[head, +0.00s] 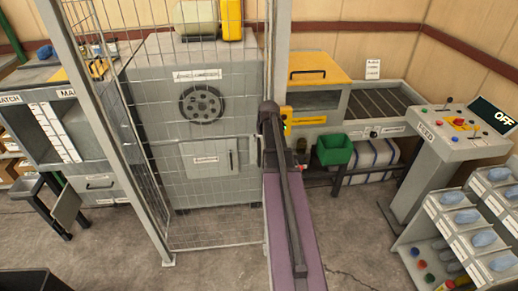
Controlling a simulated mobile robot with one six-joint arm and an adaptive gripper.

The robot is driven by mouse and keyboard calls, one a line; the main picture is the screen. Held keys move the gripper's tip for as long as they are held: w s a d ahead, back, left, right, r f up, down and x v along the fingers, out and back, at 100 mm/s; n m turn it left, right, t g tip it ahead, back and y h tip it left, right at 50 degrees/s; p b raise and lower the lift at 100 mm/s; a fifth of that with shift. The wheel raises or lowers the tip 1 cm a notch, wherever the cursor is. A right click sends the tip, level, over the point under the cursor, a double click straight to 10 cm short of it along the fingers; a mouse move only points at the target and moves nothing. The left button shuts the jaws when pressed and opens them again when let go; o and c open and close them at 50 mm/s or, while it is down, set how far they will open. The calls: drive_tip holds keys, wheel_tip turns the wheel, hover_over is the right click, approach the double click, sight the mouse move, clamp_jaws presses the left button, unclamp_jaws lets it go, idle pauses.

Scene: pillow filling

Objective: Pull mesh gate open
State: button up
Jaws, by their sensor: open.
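The mesh gate (225,232) is a grey wire panel in the middle-left of the head view. It spans the space between a tall grey post (118,142) on its left and another upright post (281,60) on its right, and looks closed. A large grey machine (158,110) with a round dark wheel stands behind it. My arm (290,205) rises in front of the gate's right edge and hides part of it. I cannot make out my gripper; it seems hidden behind the arm. No handle on the gate can be told apart clearly.
A control console (450,150) with an OFF display stands at the right, with a rack (425,240) of blue items in front. A green bin (334,149) sits beyond my arm. The floor left of my arm, before the gate, is clear.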

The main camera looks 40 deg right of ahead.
sight(259, 150)
drive_tip(key=shift+d+r, duration=0.1)
drive_tip(key=shift+d, duration=0.25)
drive_tip(key=b+x, duration=1.2)
drive_tip(key=x, duration=0.1)
drive_tip(key=shift+w+d+f+b, duration=0.1)
drive_tip(key=shift+w+f+b, duration=0.05)
drive_tip(key=shift+f+b, duration=0.25)
idle(0.5)
idle(0.4)
clamp_jaws()
